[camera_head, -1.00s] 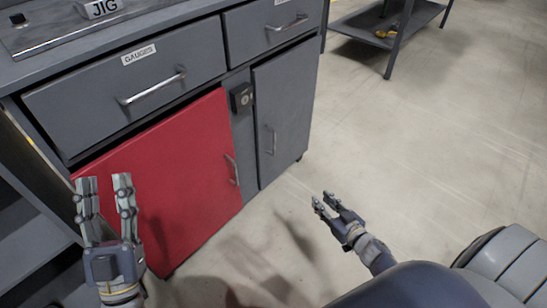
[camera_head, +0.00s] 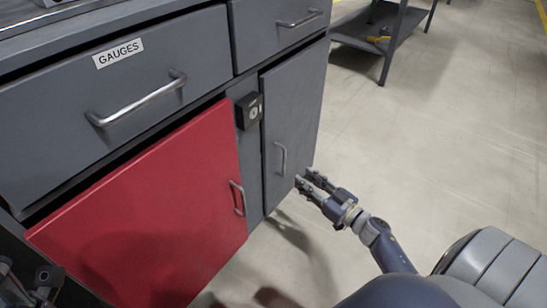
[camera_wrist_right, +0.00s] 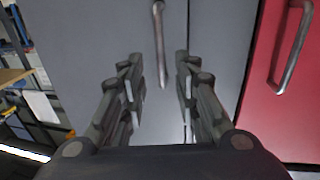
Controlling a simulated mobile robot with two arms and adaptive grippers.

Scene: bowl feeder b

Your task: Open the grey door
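The grey door (camera_head: 293,112) is closed on the right side of the cabinet. Its vertical metal handle (camera_head: 281,158) is on the door's left side. My right gripper (camera_head: 304,180) is open and empty, just in front of the door's lower part, to the right of the handle in the head view. In the right wrist view the grey door (camera_wrist_right: 90,40) fills the middle, and the handle (camera_wrist_right: 159,40) shows ahead between the two open fingers, apart from them. My left gripper (camera_head: 22,290) shows only partly at the lower left corner; its finger opening is unclear.
A red door (camera_head: 165,205) with its own handle (camera_head: 238,198) is left of the grey door. A black lock box (camera_head: 249,110) sits between them. The GAUGES drawer (camera_head: 120,90) is above. Open floor (camera_head: 440,150) lies to the right, with a shelf rack (camera_head: 385,45) behind.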

